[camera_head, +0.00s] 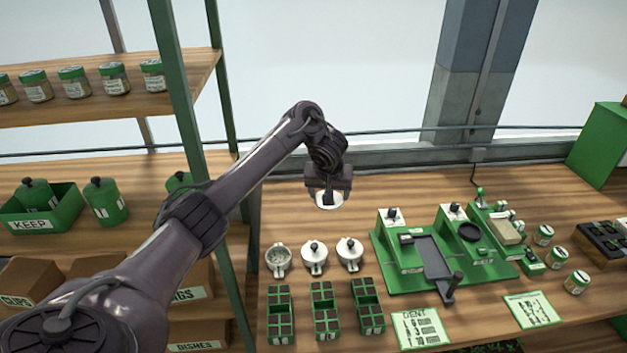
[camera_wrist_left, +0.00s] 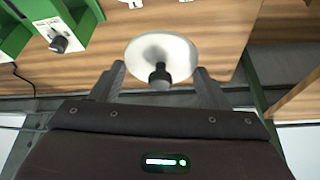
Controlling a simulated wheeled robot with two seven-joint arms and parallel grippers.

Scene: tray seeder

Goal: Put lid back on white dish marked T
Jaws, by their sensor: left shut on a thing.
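My left gripper (camera_head: 328,192) is shut on a white round lid (camera_head: 329,203) with a dark knob, held above the back of the bench. In the left wrist view the lid (camera_wrist_left: 165,58) sits between the fingers of the gripper (camera_wrist_left: 160,80), its dark knob toward the palm. An open white dish (camera_head: 278,259) with something grainy inside stands on the bench, below and left of the gripper. Two other white dishes, a middle one (camera_head: 314,258) and a right one (camera_head: 349,254), stand beside it with lids on. No letter T is readable on any dish. My right gripper is out of view.
Several green seed trays (camera_head: 325,311) stand in front of the dishes. A green seeder machine (camera_head: 435,262) is to their right, with a paper card (camera_head: 421,327) in front. A shelf post (camera_head: 186,100) rises at left. Bare bench lies behind the dishes.

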